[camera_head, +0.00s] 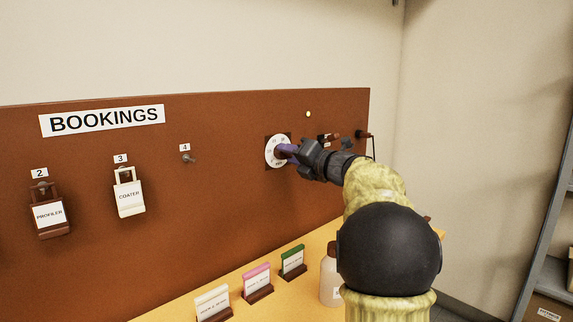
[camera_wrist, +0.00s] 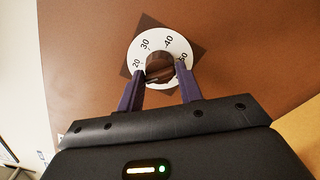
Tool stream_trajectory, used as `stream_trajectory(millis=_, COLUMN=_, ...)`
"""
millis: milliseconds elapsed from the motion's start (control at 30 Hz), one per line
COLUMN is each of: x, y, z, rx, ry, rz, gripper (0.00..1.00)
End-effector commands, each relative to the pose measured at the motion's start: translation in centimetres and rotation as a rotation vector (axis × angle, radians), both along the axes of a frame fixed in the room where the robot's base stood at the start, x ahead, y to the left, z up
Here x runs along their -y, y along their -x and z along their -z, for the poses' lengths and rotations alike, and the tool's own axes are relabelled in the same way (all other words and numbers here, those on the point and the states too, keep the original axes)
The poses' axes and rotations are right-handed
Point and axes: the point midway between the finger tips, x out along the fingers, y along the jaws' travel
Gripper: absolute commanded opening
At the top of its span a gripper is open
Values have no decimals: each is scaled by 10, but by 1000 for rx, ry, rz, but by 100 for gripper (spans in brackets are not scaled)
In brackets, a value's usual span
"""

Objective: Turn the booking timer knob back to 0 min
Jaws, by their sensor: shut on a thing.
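The booking timer is a white round dial (camera_head: 273,151) with printed numbers, on a dark square plate on the brown board. In the wrist view the dial (camera_wrist: 176,43) shows 20, 30, 40 and a partly covered 50. Its dark brown knob (camera_wrist: 159,66) sits at the centre, and the 0 mark cannot be made out. My gripper (camera_wrist: 160,78) has its two purple fingers on either side of the knob, shut on it. In the head view my gripper (camera_head: 285,152) reaches the dial from the right and hides part of it.
The board carries a BOOKINGS sign (camera_head: 102,120), a PROFILER tag holder (camera_head: 49,214), a COATER tag holder (camera_head: 129,193) and an empty peg (camera_head: 188,159) under 4. Below, small card stands (camera_head: 257,283) and a bottle (camera_head: 329,274) stand on the yellow table. A cabled plug (camera_head: 363,135) is right of the dial.

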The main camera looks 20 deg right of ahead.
Motion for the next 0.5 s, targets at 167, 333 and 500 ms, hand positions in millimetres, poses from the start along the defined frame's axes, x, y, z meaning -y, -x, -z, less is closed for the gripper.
stream_trajectory(millis=167, x=0, y=0, z=-2, rx=0, ry=-2, rz=1, gripper=8)
stream_trajectory(millis=333, x=0, y=0, z=2, rx=20, ry=47, rz=0, gripper=8)
stream_trajectory(millis=500, x=0, y=0, z=5, rx=76, ry=202, rz=2, gripper=8)
